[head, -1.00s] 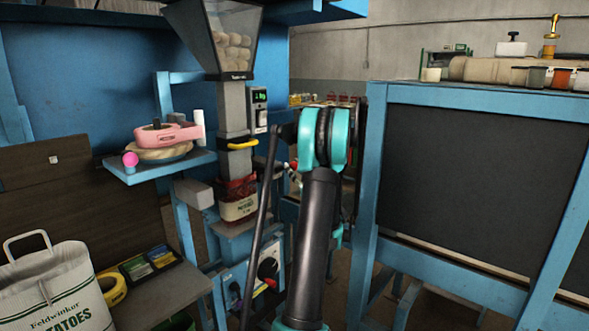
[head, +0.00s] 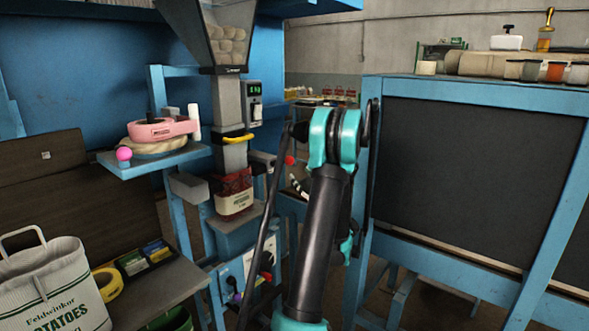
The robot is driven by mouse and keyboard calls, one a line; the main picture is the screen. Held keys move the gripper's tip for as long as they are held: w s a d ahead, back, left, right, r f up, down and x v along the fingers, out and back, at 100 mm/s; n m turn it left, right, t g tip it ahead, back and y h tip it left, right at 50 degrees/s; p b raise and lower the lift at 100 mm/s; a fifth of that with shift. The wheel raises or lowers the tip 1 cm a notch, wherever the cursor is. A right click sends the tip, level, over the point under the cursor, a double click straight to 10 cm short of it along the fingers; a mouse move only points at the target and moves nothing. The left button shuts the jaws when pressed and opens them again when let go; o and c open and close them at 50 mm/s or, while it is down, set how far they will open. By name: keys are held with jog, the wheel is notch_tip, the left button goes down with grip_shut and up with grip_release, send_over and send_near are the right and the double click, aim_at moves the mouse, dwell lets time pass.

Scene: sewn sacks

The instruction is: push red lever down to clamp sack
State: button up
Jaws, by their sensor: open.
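The sack (head: 235,194), with red mesh above a white printed label, hangs upright under the grey filling spout (head: 232,153). A small red knob (head: 290,160), which looks like the end of the red lever, shows just right of the spout, level with its lower end. The lever's shaft cannot be made out. A short black-and-white striped piece (head: 299,188) is below the knob; I cannot tell what it belongs to. My dark arm with teal joints rises just right of these and covers what is behind it. My gripper does not show.
A white potato bag (head: 50,285) stands front left. A blue-framed dark panel (head: 480,180) fills the right. A control box (head: 255,275) is below the sack.

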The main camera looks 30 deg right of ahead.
jog(key=v, duration=0.3)
jog(key=shift+s+f, duration=0.15)
jog(key=shift+s, duration=0.1)
